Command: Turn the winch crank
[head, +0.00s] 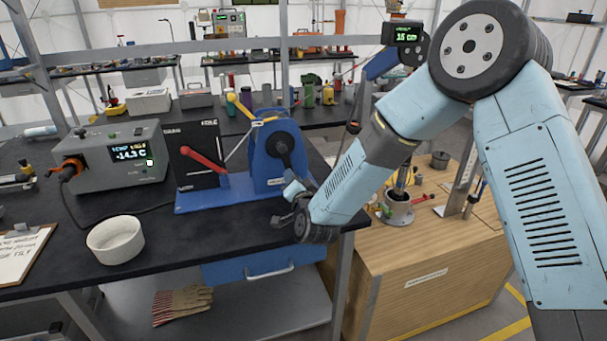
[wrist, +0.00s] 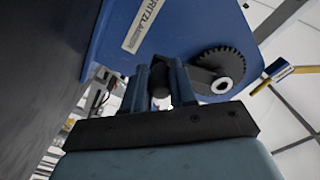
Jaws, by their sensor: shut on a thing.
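The blue winch (head: 266,168) stands on its blue base plate (head: 215,203) near the right end of the black bench. Its dark crank (head: 285,147) hangs from the hub on the front face, pointing down. My gripper (head: 294,190) reaches in from the right, at the crank's lower end. In the wrist view, my gripper's two blue-grey fingers (wrist: 160,88) are closed around the dark crank handle (wrist: 159,100). A toothed wheel (wrist: 224,64) and the pale hub end (wrist: 221,86) show just to the right. In the head view my gripper and wrist hide the handle.
Left of the winch is a black panel (head: 193,155) with a red lever (head: 203,159). A grey temperature box (head: 110,170) and a white bowl (head: 115,241) stand further left. A wooden crate (head: 425,285) stands right of the bench, under my arm.

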